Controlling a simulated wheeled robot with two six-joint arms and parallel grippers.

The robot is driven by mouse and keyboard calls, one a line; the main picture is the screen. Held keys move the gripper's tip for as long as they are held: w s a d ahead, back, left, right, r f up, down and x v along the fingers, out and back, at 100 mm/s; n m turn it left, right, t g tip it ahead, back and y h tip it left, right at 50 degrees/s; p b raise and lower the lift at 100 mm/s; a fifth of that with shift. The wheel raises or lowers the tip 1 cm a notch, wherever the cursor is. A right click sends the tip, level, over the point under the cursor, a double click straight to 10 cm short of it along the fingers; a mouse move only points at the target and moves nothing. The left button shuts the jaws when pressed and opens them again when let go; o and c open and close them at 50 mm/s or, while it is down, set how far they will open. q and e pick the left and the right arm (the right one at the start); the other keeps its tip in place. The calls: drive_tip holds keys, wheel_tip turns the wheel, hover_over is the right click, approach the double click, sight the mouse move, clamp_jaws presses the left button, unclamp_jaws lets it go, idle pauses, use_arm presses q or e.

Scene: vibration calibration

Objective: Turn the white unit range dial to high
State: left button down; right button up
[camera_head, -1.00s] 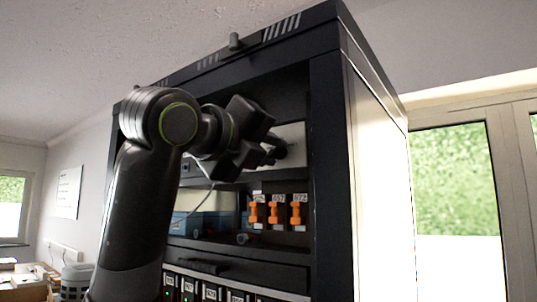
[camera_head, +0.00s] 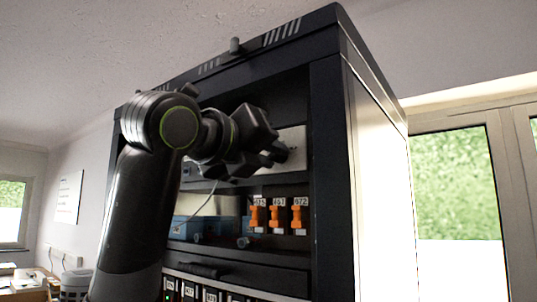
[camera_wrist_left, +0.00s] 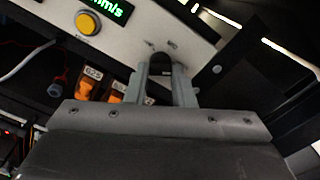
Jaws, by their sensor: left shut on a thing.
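The white unit (camera_head: 296,136) sits on an upper shelf of the dark cabinet, mostly hidden behind my left arm in the head view. In the left wrist view its white front panel (camera_wrist_left: 130,42) is tilted and carries a green lit display (camera_wrist_left: 112,8), a yellow button (camera_wrist_left: 88,22) and the black range dial (camera_wrist_left: 160,63). My left gripper (camera_head: 280,153) is at the panel; in the left wrist view its two fingers (camera_wrist_left: 162,82) stand on either side of the dial, shut on it. The small marks by the dial are too small to read. My right gripper is not in view.
Orange clips (camera_head: 276,215) with number labels hang on the shelf below, beside a blue box (camera_head: 188,228). The cabinet's right post (camera_head: 327,170) stands close to the gripper's right. A drawer (camera_head: 240,268) is under the shelf.

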use_arm(q)
drive_tip(key=shift+d+f, duration=0.1)
drive_tip(key=shift+f, duration=0.15)
drive_tip(key=c, duration=1.2)
unclamp_jaws()
drive_tip(key=shift+r, duration=0.15)
drive_tip(key=shift+c, duration=0.2)
drive_tip(key=shift+s, duration=0.1)
drive_tip(key=shift+s+a, duration=0.25)
drive_tip(key=shift+a, duration=0.05)
drive_tip(key=b+v, duration=0.6)
drive_tip(key=v, duration=1)
drive_tip(key=shift+s+a, duration=0.2)
drive_tip(key=shift+s, duration=0.05)
